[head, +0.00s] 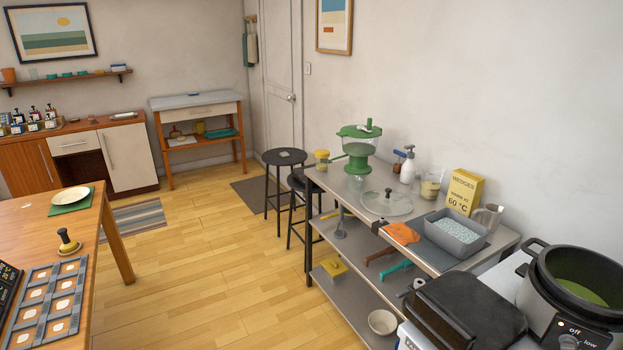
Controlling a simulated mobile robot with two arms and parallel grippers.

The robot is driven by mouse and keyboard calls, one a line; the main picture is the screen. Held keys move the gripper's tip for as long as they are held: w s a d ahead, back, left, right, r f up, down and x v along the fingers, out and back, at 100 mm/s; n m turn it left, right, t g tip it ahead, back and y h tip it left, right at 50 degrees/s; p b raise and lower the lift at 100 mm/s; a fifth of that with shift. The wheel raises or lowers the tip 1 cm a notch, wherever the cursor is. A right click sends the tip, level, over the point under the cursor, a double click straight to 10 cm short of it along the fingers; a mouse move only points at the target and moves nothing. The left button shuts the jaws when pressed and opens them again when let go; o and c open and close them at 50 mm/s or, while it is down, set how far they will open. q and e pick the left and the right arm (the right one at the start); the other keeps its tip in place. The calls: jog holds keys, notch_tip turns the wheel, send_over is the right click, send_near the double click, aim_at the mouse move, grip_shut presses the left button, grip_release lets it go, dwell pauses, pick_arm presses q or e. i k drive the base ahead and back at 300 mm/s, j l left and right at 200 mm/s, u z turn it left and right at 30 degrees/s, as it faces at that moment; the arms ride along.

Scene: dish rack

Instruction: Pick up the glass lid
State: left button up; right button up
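A round glass lid (376,206) with a dark knob lies on the grey top of the metal shelf table (440,263) along the right wall. It is clear glass with a thin rim, and its knob points up. Neither of my grippers shows in the head view.
Behind the lid stand a green-topped appliance (357,147), a white spray bottle (408,166) and a yellow box (463,191). An orange cloth (401,233) and a grey tray (456,233) lie in front and to the right. Wooden floor (215,260) is open left of the table.

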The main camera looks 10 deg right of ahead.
aim_at(384, 201)
jog(key=i+j+z, duration=0.15)
jog(key=i, duration=0.55)
jog(key=i+j+z, duration=0.1)
jog(key=i, duration=0.65)
